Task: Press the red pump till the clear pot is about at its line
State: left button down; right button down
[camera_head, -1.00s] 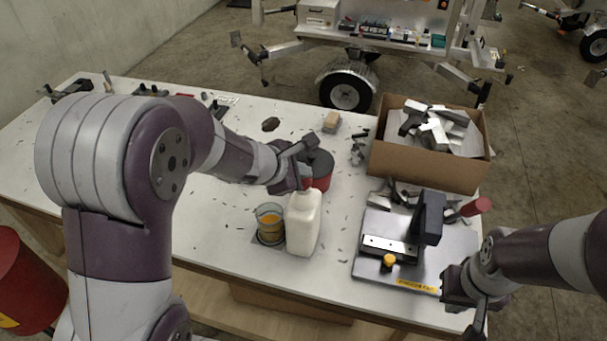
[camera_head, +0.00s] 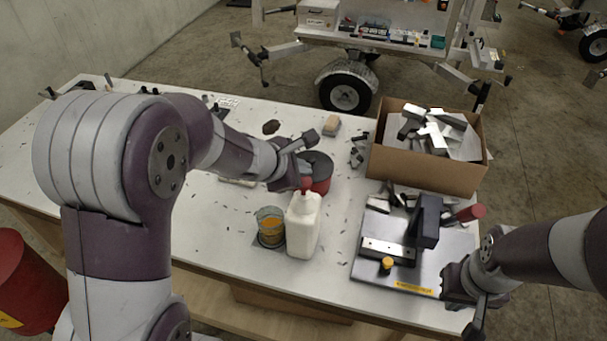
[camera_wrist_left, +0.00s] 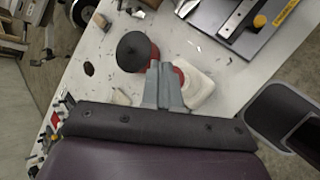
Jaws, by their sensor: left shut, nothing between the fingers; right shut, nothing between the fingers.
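A white bottle (camera_head: 303,232) stands on the bench, with a bit of its red pump (camera_head: 305,191) showing at the top. To its left stands the clear pot (camera_head: 270,226), holding orange liquid; its line is too small to make out. My left gripper (camera_head: 301,182) is shut and empty at the pump top; I cannot tell whether it touches. In the left wrist view its fingers (camera_wrist_left: 164,80) partly hide the red pump (camera_wrist_left: 181,76) and the white bottle (camera_wrist_left: 202,90). My right gripper (camera_head: 474,300) is shut and empty by the bench's front right edge.
A red tin with a dark top (camera_head: 320,172) stands right behind the pump. A cardboard box of metal offcuts (camera_head: 425,170) is at the back right. A metal plate with a black fixture (camera_head: 400,270) lies front right. The bench left of the pot is mostly clear.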

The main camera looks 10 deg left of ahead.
pick_arm(q)
jog(key=shift+r, duration=0.15)
notch_tip(320, 180, up, 5)
jog(key=p, duration=0.4)
dwell(0.5)
dwell(0.4)
jog(key=s+a+f+m+g+y+b, duration=0.1)
jog(key=s+a+f+m+g+y, duration=0.1)
jog(key=s+f+m, duration=0.3)
jog(key=s+a+f+m+g+y+b, duration=0.1)
jog(key=s+f+m+g, duration=0.3)
jog(key=s+m, duration=0.9)
jog(key=a+f+m+y, duration=0.1)
jog(key=m, duration=0.3)
jog(key=shift+g+b, duration=0.3)
jog(key=shift+g, duration=0.1)
jog(key=shift+s, duration=0.1)
